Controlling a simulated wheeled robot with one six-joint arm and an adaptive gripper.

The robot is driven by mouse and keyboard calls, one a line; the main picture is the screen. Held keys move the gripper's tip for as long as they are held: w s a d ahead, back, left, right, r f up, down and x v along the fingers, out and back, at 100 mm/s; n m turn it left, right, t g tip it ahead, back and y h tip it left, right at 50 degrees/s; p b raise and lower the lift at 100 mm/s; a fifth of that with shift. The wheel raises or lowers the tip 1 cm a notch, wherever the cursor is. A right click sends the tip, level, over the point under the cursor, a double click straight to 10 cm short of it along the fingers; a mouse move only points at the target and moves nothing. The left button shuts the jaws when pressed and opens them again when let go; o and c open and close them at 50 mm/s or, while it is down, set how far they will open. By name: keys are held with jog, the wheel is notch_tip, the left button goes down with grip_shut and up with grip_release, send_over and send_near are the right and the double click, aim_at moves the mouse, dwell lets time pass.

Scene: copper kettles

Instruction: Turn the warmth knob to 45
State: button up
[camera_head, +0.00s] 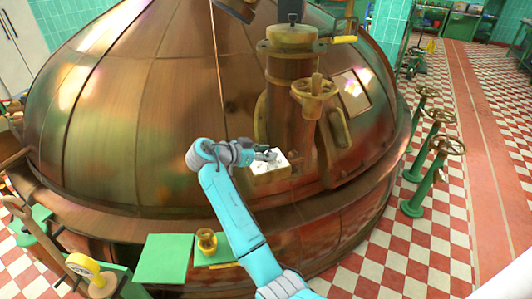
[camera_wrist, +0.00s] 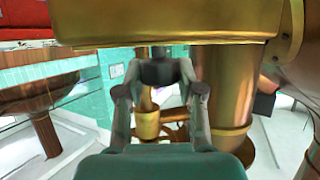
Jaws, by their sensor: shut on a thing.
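A small brass box with a white face (camera_head: 283,164) is on the front of the copper kettle, below the brass valve wheel. My gripper (camera_head: 268,156) reaches it from the left and covers part of the face. In the wrist view my gripper (camera_wrist: 160,78) has its two fingers closed around a dark round knob (camera_wrist: 158,71), just under a large brass box (camera_wrist: 175,22). The knob's pointer and any scale numbers cannot be read, so its setting cannot be told. In the head view the knob is hidden by my gripper.
The copper kettle (camera_head: 130,125) fills most of the head view. A brass valve wheel (camera_head: 314,90) stands out above the box. A green plate (camera_head: 163,259) and a small brass pot (camera_head: 207,241) are in front. Several green valve stands (camera_head: 427,172) stand right on the checkered floor.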

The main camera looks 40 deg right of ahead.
jog(key=o, duration=1.1)
jog(key=shift+f, duration=0.1)
jog(key=shift+o, duration=0.2)
jog(key=v, duration=1.2)
